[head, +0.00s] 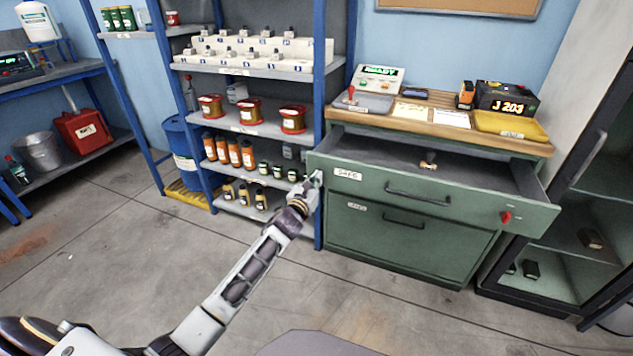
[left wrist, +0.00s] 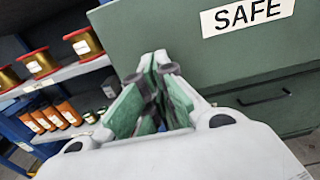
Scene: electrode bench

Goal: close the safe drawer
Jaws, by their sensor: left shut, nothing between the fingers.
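The safe drawer (head: 428,194) is the upper drawer of the green cabinet (head: 400,242). It is pulled out, with a SAFE label at the left of its front, a dark bar handle (head: 417,195) in the middle and a red knob at the right. A small object (head: 429,160) lies inside it. My left gripper (head: 312,180) is at the left end of the drawer front. In the left wrist view the shut, empty fingers (left wrist: 160,75) point at the drawer front (left wrist: 190,40), left of the SAFE label; I cannot tell whether they touch. My right gripper is not in view.
A blue-framed shelf (head: 240,129) with spools and bottles stands just left of the cabinet. An open dark cabinet (head: 575,235) stands at the right. The cabinet top (head: 455,103) carries devices and trays. The floor in front is clear.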

